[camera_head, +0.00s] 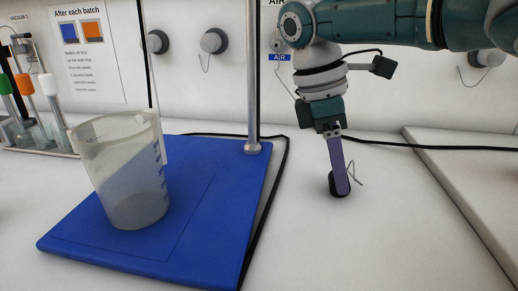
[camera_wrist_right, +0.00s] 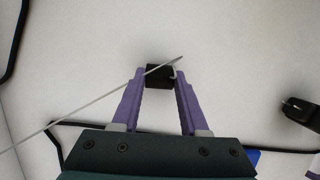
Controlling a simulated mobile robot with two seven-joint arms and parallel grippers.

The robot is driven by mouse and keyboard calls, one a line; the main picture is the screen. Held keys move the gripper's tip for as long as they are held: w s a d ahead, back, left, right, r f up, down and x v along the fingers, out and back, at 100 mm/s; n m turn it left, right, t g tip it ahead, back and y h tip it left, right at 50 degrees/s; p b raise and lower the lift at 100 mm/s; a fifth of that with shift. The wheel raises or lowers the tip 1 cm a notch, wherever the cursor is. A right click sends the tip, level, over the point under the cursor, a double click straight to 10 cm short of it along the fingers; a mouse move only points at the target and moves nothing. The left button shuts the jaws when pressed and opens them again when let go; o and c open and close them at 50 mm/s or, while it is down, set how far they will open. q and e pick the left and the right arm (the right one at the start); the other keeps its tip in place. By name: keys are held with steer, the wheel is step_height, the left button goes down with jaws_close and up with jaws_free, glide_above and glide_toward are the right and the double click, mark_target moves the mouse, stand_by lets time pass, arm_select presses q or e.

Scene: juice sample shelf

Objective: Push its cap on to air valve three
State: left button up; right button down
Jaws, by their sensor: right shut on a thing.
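My right gripper (camera_head: 340,188) points down over the white bench, right of the blue board. Its purple fingers are shut on a small black cap (camera_wrist_right: 160,75), which sits between the fingertips in the right wrist view. A thin wire runs from the cap to the lower left there. In the head view the dark cap (camera_head: 335,184) shows behind the fingers; I cannot tell whether it touches the bench. Grey wall valves (camera_head: 213,41) stand along the back, another at far right (camera_head: 487,57). A blue AIR label (camera_head: 279,57) is partly beside my arm. Valve numbers are not readable. My left gripper is not in view.
A clear beaker (camera_head: 130,180) stands on the blue board (camera_head: 215,250), which has a metal post (camera_head: 253,110). A tube rack (camera_head: 40,140) is at left. A black cable (camera_head: 430,147) crosses the bench. A raised pale slab (camera_head: 470,190) is at right.

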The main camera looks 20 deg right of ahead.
steer(key=shift+c, duration=1.7)
jaws_free()
